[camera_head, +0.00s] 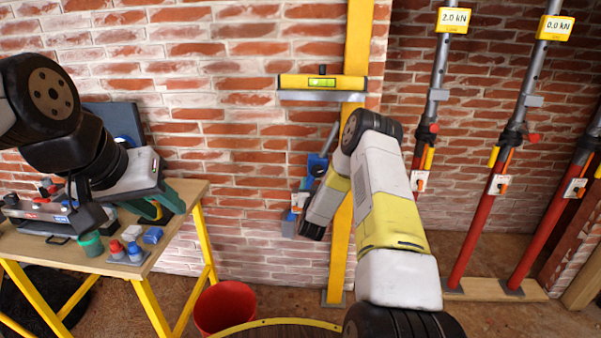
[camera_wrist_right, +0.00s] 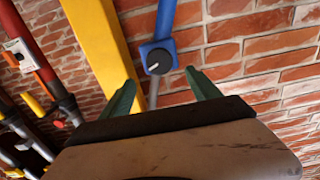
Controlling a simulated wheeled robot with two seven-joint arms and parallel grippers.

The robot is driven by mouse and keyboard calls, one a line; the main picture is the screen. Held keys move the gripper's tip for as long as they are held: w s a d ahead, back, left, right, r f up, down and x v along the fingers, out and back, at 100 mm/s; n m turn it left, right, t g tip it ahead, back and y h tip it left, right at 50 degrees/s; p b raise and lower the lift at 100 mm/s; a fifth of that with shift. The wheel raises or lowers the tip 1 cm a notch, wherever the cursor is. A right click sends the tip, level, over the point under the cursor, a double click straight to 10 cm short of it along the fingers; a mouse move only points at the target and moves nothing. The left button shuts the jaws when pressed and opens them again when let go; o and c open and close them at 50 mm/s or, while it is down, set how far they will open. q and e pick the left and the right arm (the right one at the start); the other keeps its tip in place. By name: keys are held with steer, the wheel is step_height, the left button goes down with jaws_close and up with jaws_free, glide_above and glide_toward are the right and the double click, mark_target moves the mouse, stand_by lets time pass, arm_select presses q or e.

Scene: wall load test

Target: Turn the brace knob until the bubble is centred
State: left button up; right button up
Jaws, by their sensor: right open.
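The brace knob (camera_wrist_right: 160,61) is black and round with a white mark, set in a blue bracket (camera_wrist_right: 158,45) beside a yellow post. The bracket also shows in the head view (camera_head: 318,165), partly hidden by my right arm. My right gripper (camera_wrist_right: 163,91) is open, its green fingers apart on either side of the knob's line and short of it, with nothing between them. A yellow spirit level (camera_head: 295,81) with a green vial (camera_head: 322,83) lies across the post; its bubble is too small to read. My left gripper (camera_head: 158,206) is open and empty above the workbench.
The workbench (camera_head: 190,195) at left holds small pots and blocks. A red bucket (camera_head: 226,305) stands on the floor near the middle. Red props (camera_head: 490,220) with load displays stand at right. The yellow post (camera_head: 340,255) rises beside my right arm against the brick wall.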

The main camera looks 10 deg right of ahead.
mark_target(318, 172)
steer(key=x, duration=0.7)
steer(key=shift+w+d, duration=0.1)
steer(key=shift+w, duration=0.25)
steer(key=shift+c, duration=0.2)
steer(key=c, duration=1.3)
steer(key=shift+m, duration=0.4)
steer(key=m, duration=0.3)
steer(key=shift+s+d+f+m, duration=0.1)
steer(key=shift+d+f+m, duration=0.05)
steer(key=shift+m, duration=1.55)
